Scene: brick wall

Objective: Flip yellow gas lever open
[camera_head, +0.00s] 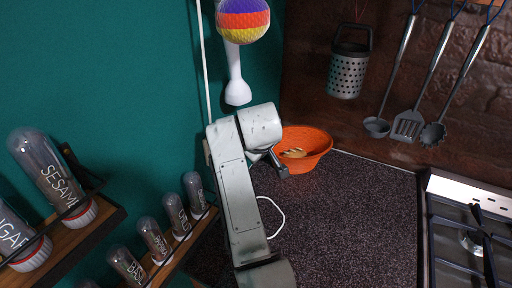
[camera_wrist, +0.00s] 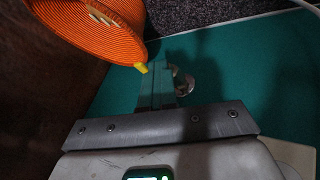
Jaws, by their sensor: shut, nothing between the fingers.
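A small yellow piece (camera_wrist: 141,68), which looks like the gas lever, shows in the wrist view just left of my fingertips, by the orange bowl's rim. Whether they touch is unclear. Its mount is hidden, and I cannot make out the lever in the head view. My gripper (camera_wrist: 158,66) is shut and empty, its fingers against a teal background. A shiny metal part (camera_wrist: 183,82) shows just right of the fingers and is partly hidden. In the head view my gripper (camera_head: 281,170) is in front of the orange bowl, near the corner.
The orange bowl (camera_head: 318,145) stands on the dark speckled counter (camera_head: 350,210) and is close to my gripper in the wrist view (camera_wrist: 90,25). A white cable (camera_head: 277,218) lies near my arm. Spice shelves (camera_head: 105,222) are left, a stove (camera_head: 465,190) right. Utensils (camera_head: 408,125) hang behind.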

